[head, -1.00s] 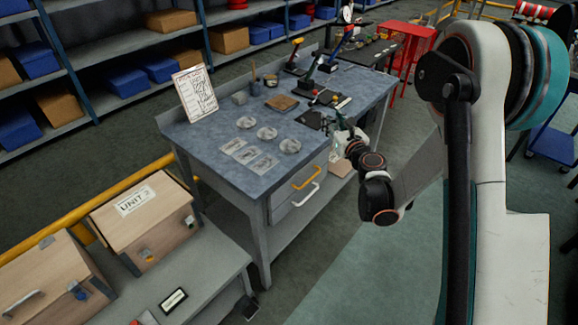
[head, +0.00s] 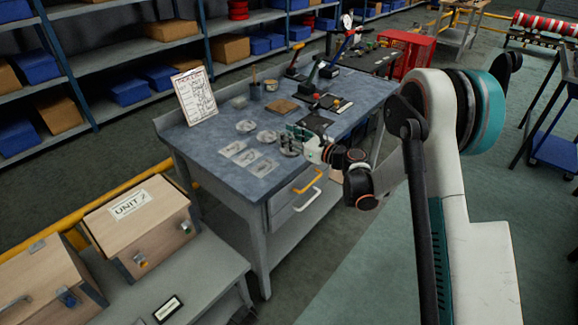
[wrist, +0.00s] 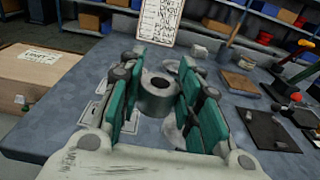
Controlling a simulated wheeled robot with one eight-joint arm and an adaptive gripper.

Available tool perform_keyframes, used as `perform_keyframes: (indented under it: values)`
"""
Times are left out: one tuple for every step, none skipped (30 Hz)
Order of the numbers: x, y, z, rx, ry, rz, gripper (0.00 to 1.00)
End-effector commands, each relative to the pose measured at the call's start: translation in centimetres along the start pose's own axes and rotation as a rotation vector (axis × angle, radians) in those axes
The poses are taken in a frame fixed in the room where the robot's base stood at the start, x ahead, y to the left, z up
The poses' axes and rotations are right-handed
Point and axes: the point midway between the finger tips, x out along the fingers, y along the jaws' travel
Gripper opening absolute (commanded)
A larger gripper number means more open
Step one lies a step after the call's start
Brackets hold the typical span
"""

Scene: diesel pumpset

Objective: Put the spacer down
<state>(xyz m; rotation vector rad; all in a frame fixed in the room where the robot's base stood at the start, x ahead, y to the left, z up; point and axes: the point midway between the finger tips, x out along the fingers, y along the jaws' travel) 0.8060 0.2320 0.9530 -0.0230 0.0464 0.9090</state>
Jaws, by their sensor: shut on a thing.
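The spacer (wrist: 157,93) is a grey metal ring with a dark central hole. In the wrist view it sits upright between the green finger pads of my gripper (wrist: 158,95), which is shut on it. In the head view my gripper (head: 297,139) is over the front right part of the blue-grey workbench (head: 205,150), by the round pale discs, and hides the spacer's outline. I cannot tell whether the spacer touches the bench top.
Pale discs (head: 246,127) and flat square cards (head: 247,157) lie on the bench. A clipboard sheet (head: 195,96) stands at the back left. A brown block (head: 281,105) and dark tool plates (head: 316,122) lie behind and right of my gripper.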

Motion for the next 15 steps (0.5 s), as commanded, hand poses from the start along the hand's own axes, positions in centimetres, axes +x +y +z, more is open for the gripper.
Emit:
perform_keyframes:
  values:
    - [0.1,0.0,-1.7,0.000,0.000,0.000,0.00]
    - [0.1,0.0,-2.4,0.000,0.000,0.000,0.00]
    - [0.2,0.0,-3.2,0.000,0.000,-0.001,0.00]
    - [0.2,0.0,-3.8,0.000,0.000,-0.001,0.00]
    - [0.2,0.0,-4.2,0.001,0.000,-0.001,0.00]
    - [0.2,0.0,-4.8,0.001,0.000,-0.001,0.00]
    - [0.2,0.0,-5.2,0.001,0.000,-0.001,0.00]
    - [0.3,0.0,-5.4,0.001,0.000,-0.001,0.00]
    - [0.3,0.0,-5.7,0.001,0.000,-0.001,0.00]
    - [0.3,0.0,-5.8,0.001,0.000,-0.001,0.00]
    - [0.3,0.0,-5.9,0.001,0.000,-0.001,0.00]
    - [0.3,0.0,-6.0,0.001,0.000,-0.001,0.00]
    - [0.3,0.0,-6.2,0.001,0.000,-0.001,0.00]
    - [0.3,0.0,-6.4,0.000,0.000,-0.001,0.00]
    - [0.3,0.0,-6.8,0.000,0.000,-0.001,0.00]
